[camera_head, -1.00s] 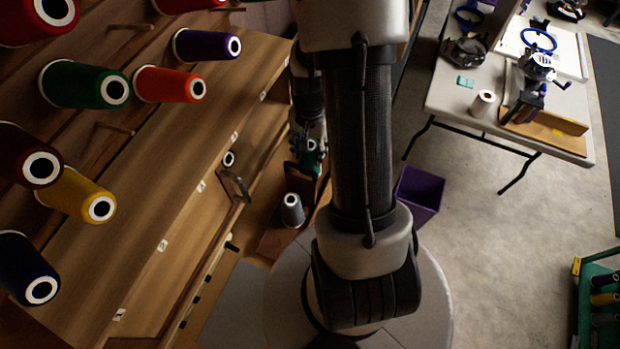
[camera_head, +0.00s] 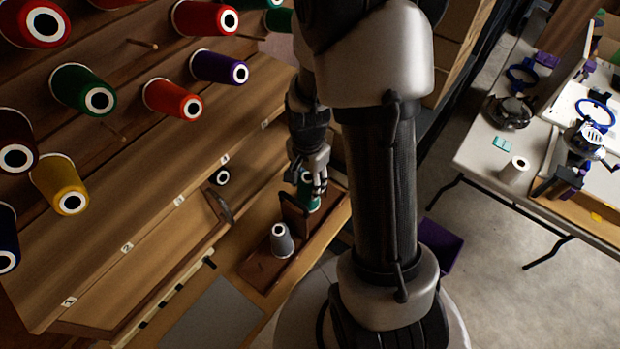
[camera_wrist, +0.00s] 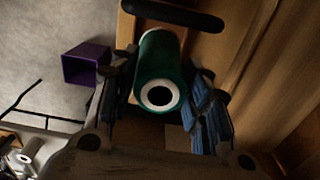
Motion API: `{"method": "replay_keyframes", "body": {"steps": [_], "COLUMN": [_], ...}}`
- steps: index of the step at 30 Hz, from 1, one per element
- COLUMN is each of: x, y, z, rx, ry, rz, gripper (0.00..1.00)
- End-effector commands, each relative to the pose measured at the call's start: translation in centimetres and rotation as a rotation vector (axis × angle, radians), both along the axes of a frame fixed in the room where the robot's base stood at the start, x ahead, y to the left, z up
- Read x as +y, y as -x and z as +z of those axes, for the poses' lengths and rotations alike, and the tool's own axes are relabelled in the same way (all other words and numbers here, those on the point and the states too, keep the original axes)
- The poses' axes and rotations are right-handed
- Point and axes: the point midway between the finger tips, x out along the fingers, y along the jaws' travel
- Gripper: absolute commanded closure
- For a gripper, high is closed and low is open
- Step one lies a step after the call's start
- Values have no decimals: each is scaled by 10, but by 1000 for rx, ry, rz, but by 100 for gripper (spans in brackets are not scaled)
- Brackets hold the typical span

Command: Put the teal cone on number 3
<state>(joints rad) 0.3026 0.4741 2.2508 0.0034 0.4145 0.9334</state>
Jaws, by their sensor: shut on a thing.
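The teal cone (camera_head: 307,201) is held in my gripper (camera_head: 313,186) above the brown wooden tray at the right end of the bench. In the wrist view the teal cone (camera_wrist: 160,65) sits between the two blue-padded fingers, its white end ring and dark hole facing the camera. My gripper (camera_wrist: 162,95) is shut on it. Small white number tags run along the wooden ledge. The third from the near end (camera_head: 179,200) appears to be number 3, though its digit is small. I cannot tell whether the cone touches the tray.
A grey cone (camera_head: 282,243) stands on the tray (camera_head: 262,268), beside a dark upright handle. Several coloured cones hang on wall pegs at left; some pegs are bare (camera_head: 142,43). A purple bin (camera_head: 440,246) and a cluttered white table (camera_head: 480,150) are at right.

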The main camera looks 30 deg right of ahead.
Motion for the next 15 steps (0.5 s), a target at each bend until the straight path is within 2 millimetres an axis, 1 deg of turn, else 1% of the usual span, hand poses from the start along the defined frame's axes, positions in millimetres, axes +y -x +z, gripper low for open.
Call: {"method": "replay_keyframes", "body": {"steps": [1, 15], "x": [0, 0], "y": [0, 0], "z": [-9, -56], "rx": [0, 0], "ry": [0, 0], "rz": [0, 0], "gripper": [77, 78]}}
